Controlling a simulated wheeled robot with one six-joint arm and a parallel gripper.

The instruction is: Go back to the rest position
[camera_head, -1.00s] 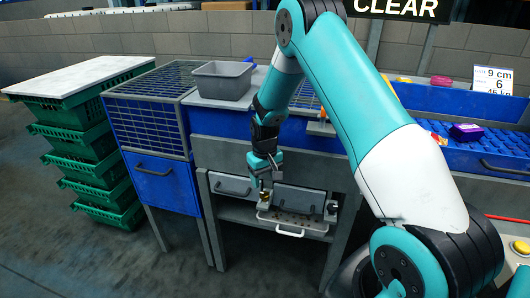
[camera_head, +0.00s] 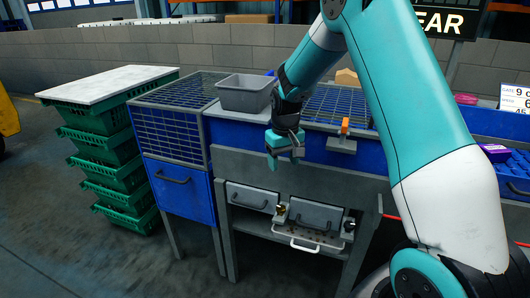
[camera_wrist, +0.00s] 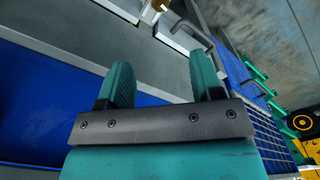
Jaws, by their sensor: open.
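My gripper (camera_head: 284,158) hangs below my wrist in the head view, in front of the workbench's blue and grey front and above the drawers. In the wrist view my gripper (camera_wrist: 162,80) shows two teal fingers spread apart with nothing between them. A pulled-out perforated tray (camera_head: 303,233) with a white handle is below and to the right of my gripper, apart from it.
A grey bin (camera_head: 244,97) stands on the bench above my gripper. A blue mesh cage (camera_head: 173,133) over a blue drawer is to the left, then stacked green crates (camera_head: 108,160). An orange-topped fixture (camera_head: 343,138) is to the right. The floor in front is free.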

